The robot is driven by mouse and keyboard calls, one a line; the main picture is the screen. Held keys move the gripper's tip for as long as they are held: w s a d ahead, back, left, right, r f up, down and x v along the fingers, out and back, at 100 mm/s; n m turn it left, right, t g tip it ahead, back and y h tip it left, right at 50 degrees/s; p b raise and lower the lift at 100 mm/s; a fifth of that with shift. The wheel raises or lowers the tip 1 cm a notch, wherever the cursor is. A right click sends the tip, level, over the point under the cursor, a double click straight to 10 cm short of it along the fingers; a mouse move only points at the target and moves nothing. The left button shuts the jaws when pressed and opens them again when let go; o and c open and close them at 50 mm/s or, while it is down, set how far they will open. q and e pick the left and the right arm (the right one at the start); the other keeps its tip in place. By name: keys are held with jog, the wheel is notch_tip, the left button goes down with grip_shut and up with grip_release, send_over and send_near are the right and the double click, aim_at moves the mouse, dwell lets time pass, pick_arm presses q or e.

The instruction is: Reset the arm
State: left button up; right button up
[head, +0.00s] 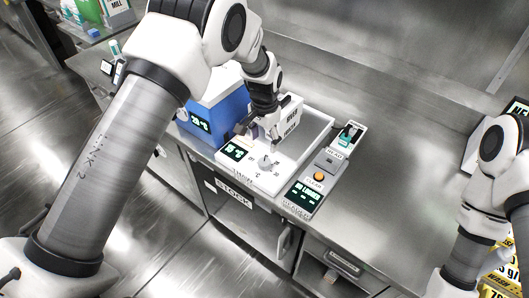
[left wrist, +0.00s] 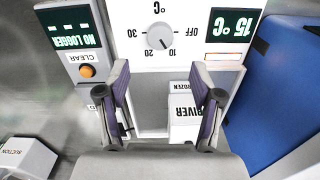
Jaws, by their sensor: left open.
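My left gripper (head: 262,128) hangs over the white thaw unit (head: 240,177) on the steel counter. In the left wrist view my left gripper (left wrist: 161,72) has its two fingers well apart, with nothing held between them. A round dial (head: 266,162) is on the unit's front panel; it also shows beyond the fingertips in the left wrist view (left wrist: 160,37). The display (left wrist: 232,25) beside it reads 15 °C. A white box with black lettering (left wrist: 184,122) is partly hidden behind one finger. My right arm shows at the right edge in the head view; its gripper is out of frame.
A blue box with a display (head: 201,121) stands close left of the unit. A logger with an orange button (head: 319,176) sits to its right, with a small reader (head: 349,138) behind. The counter further right is mostly clear. A steel wall runs behind.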

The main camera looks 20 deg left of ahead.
pick_arm(q)
jog(key=shift+r, duration=0.95)
jog(key=shift+g, duration=0.8)
jog(key=s+f, duration=0.1)
jog(key=f, duration=0.1)
jog(key=s+f, duration=0.2)
jog(key=s+a+f+b, duration=0.1)
jog(key=f, duration=0.2)
jog(key=shift+s+a, duration=0.1)
jog(key=shift+s, duration=0.15)
jog(key=s+a+f+n+g+b, duration=0.1)
jog(key=s+a+f+g, duration=0.1)
jog(key=s+f, duration=0.55)
jog(key=s+a+f+n+g, duration=0.15)
jog(key=s+f, duration=0.35)
jog(key=s, duration=0.5)
jog(key=s+a+f+n+t, duration=0.1)
jog(key=s+t, duration=0.4)
jog(key=s, duration=0.8)
jog(key=shift+s+a+f+n, duration=0.15)
jog(key=shift+a+f+n, duration=0.15)
jog(key=shift+a+n, duration=0.6)
